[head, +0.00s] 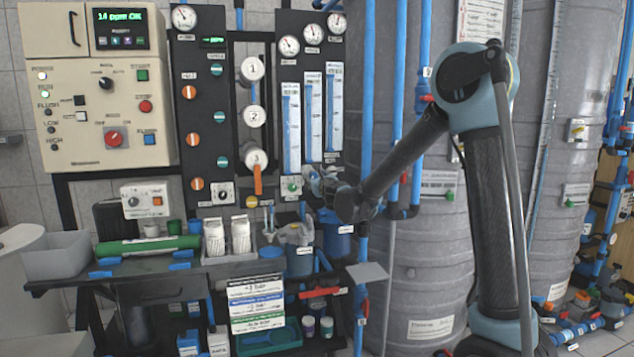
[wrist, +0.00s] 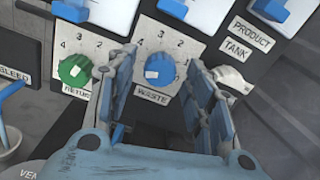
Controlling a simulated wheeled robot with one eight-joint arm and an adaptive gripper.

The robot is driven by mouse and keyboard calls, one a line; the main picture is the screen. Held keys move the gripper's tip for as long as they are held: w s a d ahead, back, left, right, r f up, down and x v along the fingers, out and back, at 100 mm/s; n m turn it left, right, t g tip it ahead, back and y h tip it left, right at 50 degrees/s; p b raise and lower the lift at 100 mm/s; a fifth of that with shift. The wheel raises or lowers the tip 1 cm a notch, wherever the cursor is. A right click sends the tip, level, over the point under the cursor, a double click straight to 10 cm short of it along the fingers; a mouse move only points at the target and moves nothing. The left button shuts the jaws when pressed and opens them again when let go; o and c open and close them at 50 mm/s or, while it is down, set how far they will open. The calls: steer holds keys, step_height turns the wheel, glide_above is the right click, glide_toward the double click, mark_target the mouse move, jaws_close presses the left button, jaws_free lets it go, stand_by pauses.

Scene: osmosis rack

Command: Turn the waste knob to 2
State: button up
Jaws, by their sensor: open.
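The waste knob (wrist: 160,68) is a round blue dial with a whitish mark at its lower left, in the wrist view. It sits on a white plate with the numbers 4, 3 and 2 along its upper side and a WASTE label (wrist: 153,98) below. My gripper (wrist: 162,60) is open, its two fingers framing the knob left and right in the picture. Whether the fingers touch it cannot be told. In the head view my gripper (head: 327,183) is at the panel's lower right, and the waste knob is hidden behind it.
A green return knob (wrist: 74,70) is close on the left. A whitish valve handle (wrist: 232,79) beside the PRODUCT TANK labels (wrist: 243,42) is close on the right. Flow gauges (head: 312,115) rise just above. Blue pipes (head: 367,90) and a grey tank (head: 425,240) stand to the right.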

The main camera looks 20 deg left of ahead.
steer(key=shift+c, duration=0.3)
steer(key=c, duration=1)
steer(key=shift+m, duration=0.3)
